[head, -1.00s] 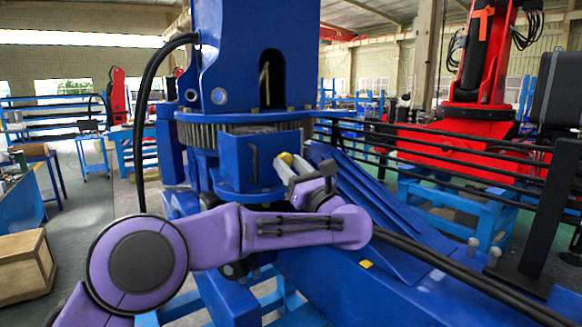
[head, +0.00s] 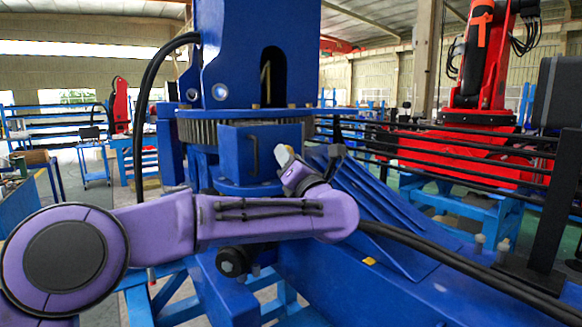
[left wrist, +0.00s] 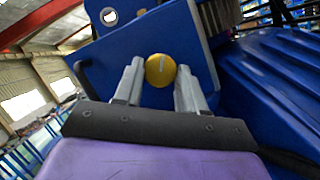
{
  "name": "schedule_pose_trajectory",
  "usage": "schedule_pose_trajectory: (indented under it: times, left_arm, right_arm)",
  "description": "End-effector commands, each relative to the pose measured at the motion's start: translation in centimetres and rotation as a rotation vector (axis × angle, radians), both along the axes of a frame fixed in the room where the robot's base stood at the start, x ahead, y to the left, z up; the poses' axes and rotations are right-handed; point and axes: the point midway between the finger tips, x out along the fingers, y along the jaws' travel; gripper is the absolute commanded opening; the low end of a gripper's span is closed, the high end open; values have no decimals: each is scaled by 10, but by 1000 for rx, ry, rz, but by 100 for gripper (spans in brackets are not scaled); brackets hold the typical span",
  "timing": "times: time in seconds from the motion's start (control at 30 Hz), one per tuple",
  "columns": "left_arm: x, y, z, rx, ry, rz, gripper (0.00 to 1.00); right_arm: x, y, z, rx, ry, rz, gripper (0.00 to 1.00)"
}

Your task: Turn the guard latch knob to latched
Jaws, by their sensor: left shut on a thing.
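The guard latch knob (left wrist: 160,70) is a round yellow knob with a short pale mark on its face, in the left wrist view. It sits in front of the blue guard panel (left wrist: 98,72). My left gripper (left wrist: 159,88) has one grey finger on each side of the knob and is shut on it. In the head view my left gripper (head: 284,158) is at the right edge of the blue guard (head: 262,150), which has a dark handle. My right gripper is not in view.
A toothed ring (head: 205,132) runs around the blue crane column (head: 240,50) above the guard. A black cable (head: 450,275) and ribbed blue covers (head: 385,205) lie to the right. A red robot arm (head: 478,75) stands behind black rails (head: 470,150).

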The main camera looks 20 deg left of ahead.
Motion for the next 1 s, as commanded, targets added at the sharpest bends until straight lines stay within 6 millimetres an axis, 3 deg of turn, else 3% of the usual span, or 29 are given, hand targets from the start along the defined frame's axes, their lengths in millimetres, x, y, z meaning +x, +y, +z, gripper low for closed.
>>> schedule_pose_trajectory:
  times: [0.37,1.0]
  left_arm:
    - [-2,2,5,219,285,0,10]
    - [-3,2,11,542,697,-1,10]
  right_arm:
    - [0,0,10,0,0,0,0]
    - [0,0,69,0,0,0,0]
